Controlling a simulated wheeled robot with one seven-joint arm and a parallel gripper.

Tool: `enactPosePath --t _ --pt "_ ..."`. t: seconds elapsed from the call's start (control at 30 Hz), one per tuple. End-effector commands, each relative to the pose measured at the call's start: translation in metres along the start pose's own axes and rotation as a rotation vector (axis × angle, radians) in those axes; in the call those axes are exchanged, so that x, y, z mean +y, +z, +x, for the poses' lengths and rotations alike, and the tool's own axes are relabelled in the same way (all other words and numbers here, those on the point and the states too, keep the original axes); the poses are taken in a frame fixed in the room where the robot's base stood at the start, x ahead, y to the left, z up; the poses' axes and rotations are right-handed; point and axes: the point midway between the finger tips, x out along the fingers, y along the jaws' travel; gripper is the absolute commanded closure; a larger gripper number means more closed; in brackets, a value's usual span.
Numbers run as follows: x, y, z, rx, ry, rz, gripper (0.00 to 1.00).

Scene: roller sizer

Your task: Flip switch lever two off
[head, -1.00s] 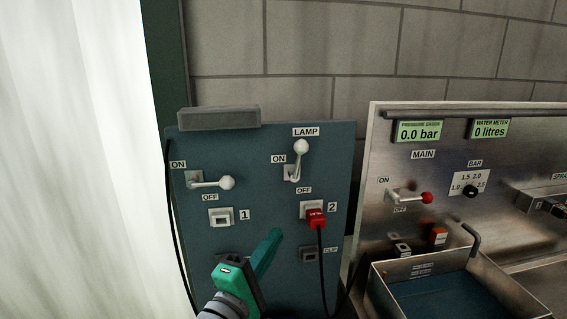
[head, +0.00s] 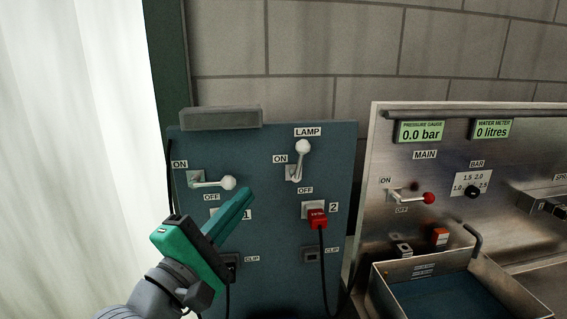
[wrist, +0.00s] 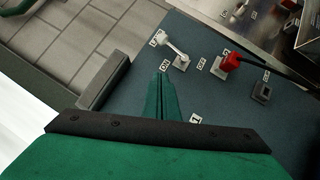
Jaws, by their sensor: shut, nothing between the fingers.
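Lever two (head: 297,167), under the LAMP label on the blue panel (head: 285,275), has a white knob and points up beside ON. It also shows in the wrist view (wrist: 173,48), just beyond my fingertips. Lever one (head: 208,183) lies nearly level, its white knob pointing right. My green gripper (head: 247,193) is shut and empty. It points up and right, its tips in the picture below and left of lever two, just below lever one's knob. The tips (wrist: 162,80) appear apart from lever two in the wrist view. My gripper partly covers socket one.
A red plug (head: 317,214) with a black cable hanging down sits in socket two below lever two. A grey box (head: 220,118) tops the panel. To the right is a steel unit with a red-knobbed MAIN lever (head: 410,197) and a basin (head: 400,270).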

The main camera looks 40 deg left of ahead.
Motion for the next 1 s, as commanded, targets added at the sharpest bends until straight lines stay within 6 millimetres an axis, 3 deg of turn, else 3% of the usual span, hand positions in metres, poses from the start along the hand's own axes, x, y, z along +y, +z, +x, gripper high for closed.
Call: enactPosePath --t 0.27,0.7,1.0 --pt "0.0 0.001 0.022 -0.004 -0.002 0.0 1.0" --pt "-0.001 0.001 0.103 -0.002 -0.002 0.001 1.0" --pt "0.0 0.026 0.126 -0.002 -0.001 0.001 1.0"
